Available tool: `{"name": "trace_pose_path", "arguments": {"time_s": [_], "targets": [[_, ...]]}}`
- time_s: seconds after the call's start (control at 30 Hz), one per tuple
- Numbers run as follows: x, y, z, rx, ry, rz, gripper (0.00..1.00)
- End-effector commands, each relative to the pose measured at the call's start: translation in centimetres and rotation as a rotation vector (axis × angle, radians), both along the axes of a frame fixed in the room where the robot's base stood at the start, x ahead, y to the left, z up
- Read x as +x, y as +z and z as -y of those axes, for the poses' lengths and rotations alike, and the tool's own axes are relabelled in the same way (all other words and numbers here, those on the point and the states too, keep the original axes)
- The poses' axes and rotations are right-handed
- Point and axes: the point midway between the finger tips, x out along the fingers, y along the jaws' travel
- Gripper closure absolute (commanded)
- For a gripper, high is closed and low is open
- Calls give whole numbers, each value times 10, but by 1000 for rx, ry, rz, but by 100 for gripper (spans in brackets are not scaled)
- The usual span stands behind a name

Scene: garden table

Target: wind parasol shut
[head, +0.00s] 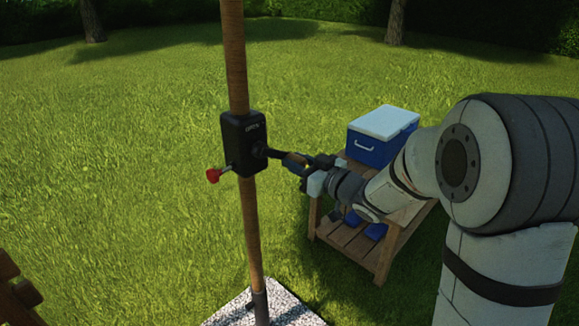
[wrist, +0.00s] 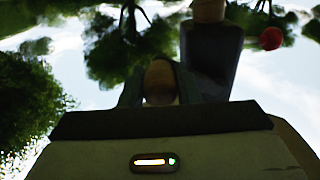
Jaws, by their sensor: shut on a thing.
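The parasol's wooden pole (head: 234,60) stands upright, with a black winding box (head: 241,145) fixed to it. Light lettering on top of the box is too small to read surely. A black crank arm (head: 275,153) sticks out from the box's right side. My gripper (head: 299,163) is shut on the crank's handle at the arm's outer end. In the wrist view the rounded brown handle (wrist: 160,82) sits between my fingers, with the dark box (wrist: 212,55) behind. A red knob (head: 213,175) on a pin juts from the box's left side; it also shows in the wrist view (wrist: 270,38). The canopy is out of view.
A speckled stone base (head: 284,310) holds the pole. A wooden side table (head: 383,262) carries a blue cooler with a white lid (head: 383,123), close behind my arm. Wooden furniture (head: 15,295) stands at lower left. Open grass surrounds the pole.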

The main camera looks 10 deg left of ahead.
Motion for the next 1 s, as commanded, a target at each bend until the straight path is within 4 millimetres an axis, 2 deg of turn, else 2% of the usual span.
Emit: {"name": "trace_pose_path", "arguments": {"time_s": [0.17, 0.47, 0.67, 0.77, 1.0], "targets": [[7, 25, 6, 0, -2, 1, 93], [8, 24, 7, -1, -1, -1, 93], [9, 52, 7, -1, -1, 0, 93], [8, 59, 6, -1, 0, 0, 93], [0, 87, -1, 0, 2, 1, 93]]}}
